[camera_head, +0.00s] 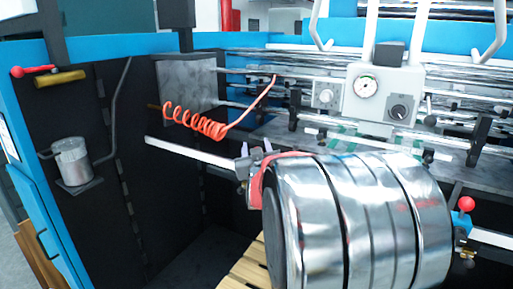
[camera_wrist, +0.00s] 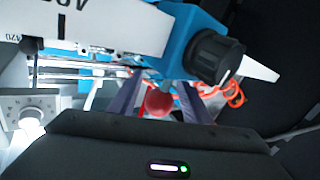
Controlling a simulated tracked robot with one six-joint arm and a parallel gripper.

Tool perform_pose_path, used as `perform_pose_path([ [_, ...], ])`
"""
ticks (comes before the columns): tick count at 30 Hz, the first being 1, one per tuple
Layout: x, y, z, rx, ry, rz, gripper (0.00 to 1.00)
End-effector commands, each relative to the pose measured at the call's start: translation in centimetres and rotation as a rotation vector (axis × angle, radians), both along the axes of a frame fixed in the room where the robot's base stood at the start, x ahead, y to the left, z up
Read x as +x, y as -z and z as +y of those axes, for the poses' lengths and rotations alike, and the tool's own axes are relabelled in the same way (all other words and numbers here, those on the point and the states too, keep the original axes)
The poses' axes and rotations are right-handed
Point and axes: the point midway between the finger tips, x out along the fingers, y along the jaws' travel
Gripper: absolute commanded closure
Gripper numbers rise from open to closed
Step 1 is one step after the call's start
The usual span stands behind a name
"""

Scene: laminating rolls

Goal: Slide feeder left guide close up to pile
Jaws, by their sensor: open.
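In the wrist view the left guide shows as a blue block (camera_wrist: 187,45) with a black knob (camera_wrist: 217,57) and a red ball handle (camera_wrist: 159,102), beside a white scale bar (camera_wrist: 95,22). My gripper (camera_wrist: 159,84) is open, with one finger on each side of the red ball. I cannot tell whether either finger touches it. In the head view my gripper's tips (camera_head: 261,148) show small at the right end of the white bar (camera_head: 190,152). The guide there is mostly hidden. The pile is not clearly visible in either view.
An orange coiled hose (camera_head: 195,122) hangs just above the bar. A grey box with a gauge (camera_head: 383,95) stands at the back right. Another guide with a red ball (camera_head: 466,204) sits at the right. Wooden slats (camera_head: 243,268) show below. A dark side wall is at the left.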

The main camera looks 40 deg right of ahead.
Motion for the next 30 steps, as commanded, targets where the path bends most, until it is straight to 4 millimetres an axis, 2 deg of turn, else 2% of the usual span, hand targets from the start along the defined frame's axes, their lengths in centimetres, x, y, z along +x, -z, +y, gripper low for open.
perform_pose_path([
  [2, -0.01, 0.0, 0.0, 0.0, 0.0, 0.0, 0.56],
  [21, -0.01, 0.01, 0.05, 0.0, -0.001, 0.0, 1.0],
  [30, -0.01, 0.03, 0.13, -0.001, -0.002, 0.001, 1.0],
])
